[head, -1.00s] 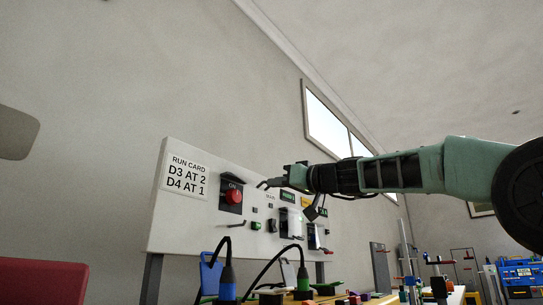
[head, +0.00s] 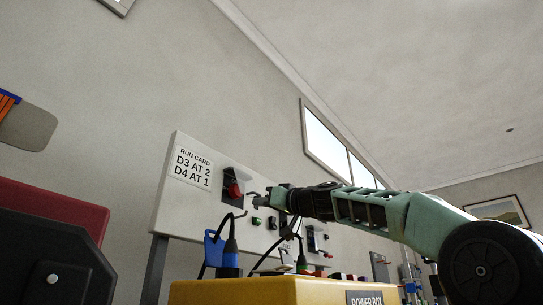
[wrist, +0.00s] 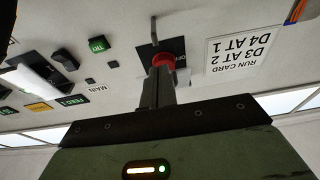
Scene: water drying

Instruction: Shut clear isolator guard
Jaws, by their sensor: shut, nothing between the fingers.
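The isolator is a red knob (head: 234,190) on a black plate on the white panel; the knob also shows in the wrist view (wrist: 163,62). I cannot make out the clear guard itself. A thin grey rod (wrist: 154,32) sticks out by the black plate in the wrist view. It may be part of the guard, but I cannot tell. My gripper (head: 257,199) is shut and empty, just right of the knob in the head view. In the wrist view its fingers (wrist: 158,88) partly cover the knob; contact cannot be told.
The run card (head: 193,167) is on the panel's upper left. Several small buttons and switches lie right of the isolator. A blue plug (head: 230,255) with a dark cable stands below, by the yellow power box (head: 290,292).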

